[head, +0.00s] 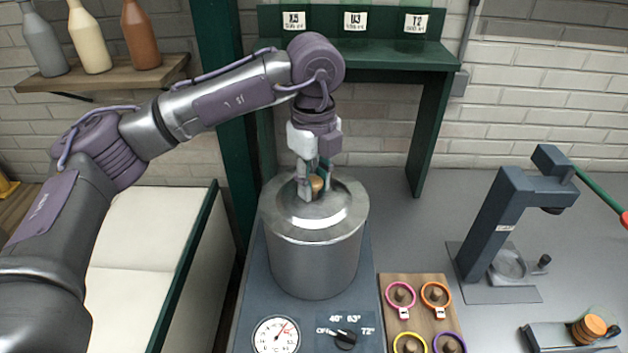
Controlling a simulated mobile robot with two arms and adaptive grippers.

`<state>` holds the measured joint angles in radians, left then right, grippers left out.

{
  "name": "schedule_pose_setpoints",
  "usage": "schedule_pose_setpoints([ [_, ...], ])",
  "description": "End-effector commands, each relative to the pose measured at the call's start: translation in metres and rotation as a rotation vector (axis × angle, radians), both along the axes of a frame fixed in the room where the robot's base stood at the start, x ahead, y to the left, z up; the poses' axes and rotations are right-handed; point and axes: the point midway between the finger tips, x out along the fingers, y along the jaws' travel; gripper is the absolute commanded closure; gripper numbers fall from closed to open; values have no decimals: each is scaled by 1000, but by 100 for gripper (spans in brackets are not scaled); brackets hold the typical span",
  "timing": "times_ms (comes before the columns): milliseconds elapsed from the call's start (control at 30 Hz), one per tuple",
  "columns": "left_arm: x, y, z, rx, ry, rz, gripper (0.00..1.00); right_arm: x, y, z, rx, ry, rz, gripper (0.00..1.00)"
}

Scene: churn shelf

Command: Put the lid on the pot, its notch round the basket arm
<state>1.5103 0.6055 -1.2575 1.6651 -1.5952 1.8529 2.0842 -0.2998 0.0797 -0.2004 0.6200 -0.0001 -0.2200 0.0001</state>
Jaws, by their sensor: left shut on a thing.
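The pot (316,265) is a tall grey metal cylinder standing on a dark hotplate unit (255,310). The metal lid (335,212) is at the pot's top and looks level, but I cannot tell whether it is fully seated. My left gripper (314,190) comes down from above and is shut on the lid's wooden knob (317,184). The lid's notch and the basket arm cannot be made out; the gripper and arm hide part of the lid. My right gripper is not in view.
A green shelf (375,55) with labelled places stands behind the pot. A board (419,280) with coloured rings is at the front right. A dark press (500,220) stands farther right. A cream-lined bin (140,260) is at left. Grey counter between pot and press is clear.

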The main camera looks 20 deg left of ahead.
Motion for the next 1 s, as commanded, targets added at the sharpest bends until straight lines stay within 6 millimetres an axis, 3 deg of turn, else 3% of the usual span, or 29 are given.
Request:
schedule_pose_setpoints([
  [233, 0, 0, 1, -1, -2, 0, 100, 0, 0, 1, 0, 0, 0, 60],
  [267, 0, 0, 1, -1, -1, 0, 64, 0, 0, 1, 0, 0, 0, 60],
  [400, 0, 0, 1, -1, -1, 0, 41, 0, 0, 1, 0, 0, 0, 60],
  [1000, 0, 0, 4, 0, 0, 0, 41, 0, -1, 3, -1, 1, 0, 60],
])
